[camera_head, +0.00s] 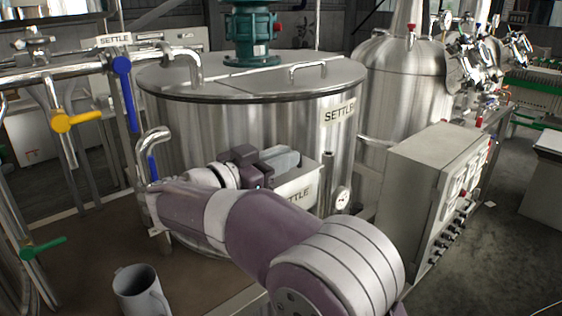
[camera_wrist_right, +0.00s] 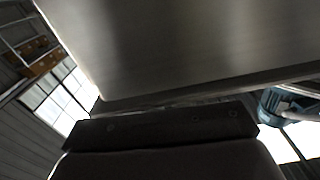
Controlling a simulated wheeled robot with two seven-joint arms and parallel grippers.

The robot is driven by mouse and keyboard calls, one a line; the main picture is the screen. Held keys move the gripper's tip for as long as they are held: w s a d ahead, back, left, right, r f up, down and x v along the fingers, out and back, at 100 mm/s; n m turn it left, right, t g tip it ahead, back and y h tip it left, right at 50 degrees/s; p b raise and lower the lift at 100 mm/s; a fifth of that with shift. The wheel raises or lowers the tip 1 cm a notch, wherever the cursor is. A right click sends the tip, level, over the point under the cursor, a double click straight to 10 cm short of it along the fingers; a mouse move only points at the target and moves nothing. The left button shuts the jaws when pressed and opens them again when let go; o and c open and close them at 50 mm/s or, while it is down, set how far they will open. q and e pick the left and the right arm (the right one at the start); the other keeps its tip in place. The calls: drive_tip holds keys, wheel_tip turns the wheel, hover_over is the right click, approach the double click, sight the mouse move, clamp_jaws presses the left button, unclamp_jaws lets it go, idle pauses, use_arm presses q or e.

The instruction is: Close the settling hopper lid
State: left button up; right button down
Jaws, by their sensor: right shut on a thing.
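The settling hopper (camera_head: 311,187) is a pale box with a SETTLE label on the front of the big steel tank, partly hidden behind my right arm. My right gripper (camera_head: 270,161) is at the top of this box, its jaws shut on the lid. In the right wrist view a broad grey metal plate, which looks like the hopper lid (camera_wrist_right: 190,45), fills the top, its lower edge at the dark finger (camera_wrist_right: 160,125). The lid's exact angle cannot be told. My left gripper is not in view.
The steel tank (camera_head: 225,125) stands behind the hopper, with a green motor (camera_head: 252,35) on top. Pipes with a blue valve handle (camera_head: 124,90) and a yellow one (camera_head: 76,121) are at left. A control box (camera_head: 415,185) is close at right. A grey mug (camera_head: 140,290) stands in front.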

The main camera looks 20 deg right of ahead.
idle(0.3)
drive_tip(key=c, duration=1.2)
unclamp_jaws()
drive_tip(key=shift+a, duration=0.2)
drive_tip(key=shift+s+a+f, duration=0.1)
drive_tip(key=shift+s+a, duration=0.05)
drive_tip(key=shift+a, duration=0.15)
drive_tip(key=b+v, duration=0.2)
drive_tip(key=v, duration=1)
